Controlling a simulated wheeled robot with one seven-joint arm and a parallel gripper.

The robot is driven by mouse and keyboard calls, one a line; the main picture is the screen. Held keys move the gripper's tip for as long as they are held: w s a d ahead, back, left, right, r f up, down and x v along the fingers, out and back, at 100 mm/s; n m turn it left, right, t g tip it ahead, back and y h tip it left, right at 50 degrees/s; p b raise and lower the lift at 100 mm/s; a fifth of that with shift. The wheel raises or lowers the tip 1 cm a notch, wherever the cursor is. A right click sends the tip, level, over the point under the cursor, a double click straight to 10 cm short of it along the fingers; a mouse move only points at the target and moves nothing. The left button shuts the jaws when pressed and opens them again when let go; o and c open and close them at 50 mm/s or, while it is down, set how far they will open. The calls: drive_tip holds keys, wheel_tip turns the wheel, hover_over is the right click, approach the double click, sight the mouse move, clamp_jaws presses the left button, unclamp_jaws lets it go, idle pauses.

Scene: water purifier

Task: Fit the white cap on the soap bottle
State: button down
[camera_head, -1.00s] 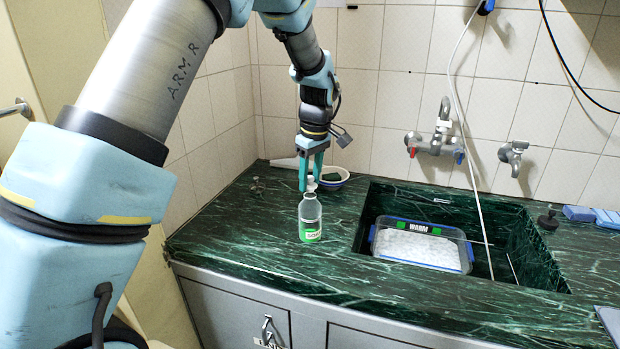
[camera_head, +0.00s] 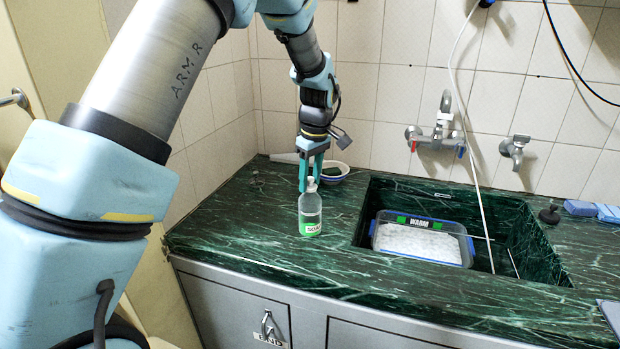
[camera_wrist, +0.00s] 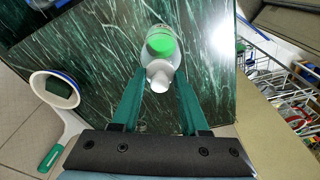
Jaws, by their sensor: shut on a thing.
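The soap bottle (camera_head: 310,212) stands upright on the green marble counter, clear with a white and green label. My gripper (camera_head: 311,186) points down right over it, its teal fingers shut on the white cap (camera_head: 311,183). The cap sits at the bottle's mouth; I cannot tell whether it is seated on the neck. In the wrist view, the white cap (camera_wrist: 160,76) shows between the fingertips (camera_wrist: 161,72), and the bottle (camera_wrist: 160,44) with its green part lies just beyond, largely in line with it. The fingers hide part of the neck.
A white bowl with a blue rim (camera_head: 341,174) stands close behind my gripper. The sink (camera_head: 520,225) to the right holds a clear blue-rimmed tub (camera_head: 469,247). A white hose (camera_head: 456,90) hangs into the sink. The counter left of the bottle is clear.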

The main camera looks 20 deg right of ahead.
sight(313, 187)
drive_tip(key=shift+c, duration=1.7)
unclamp_jaws()
wheel_tip(313, 187, up, 11)
drive_tip(key=s+b, duration=0.1)
drive_tip(key=b, duration=0.1)
drive_tip(key=shift+s+d+f+b, duration=0.15)
drive_tip(key=shift+d+b, duration=0.05)
drive_tip(key=shift+b, duration=0.1)
drive_tip(key=shift+a, duration=0.1)
drive_tip(key=w+a+f+m, duration=0.1)
drive_tip(key=a+f, duration=0.1)
drive_tip(key=a, duration=0.8)
drive_tip(key=a+f+m, duration=0.1)
drive_tip(key=a+f, duration=0.2)
drive_tip(key=a, duration=0.8)
drive_tip(key=s+a+f+m, duration=0.1)
drive_tip(key=s+a+f, duration=0.1)
drive_tip(key=s+a, duration=0.3)
drive_tip(key=s+a+f+m, duration=0.2)
drive_tip(key=s+a, duration=0.3)
drive_tip(key=a, duration=0.6)
drive_tip(key=shift+s+f+h, duration=0.3)
drive_tip(key=shift+s, duration=0.05)
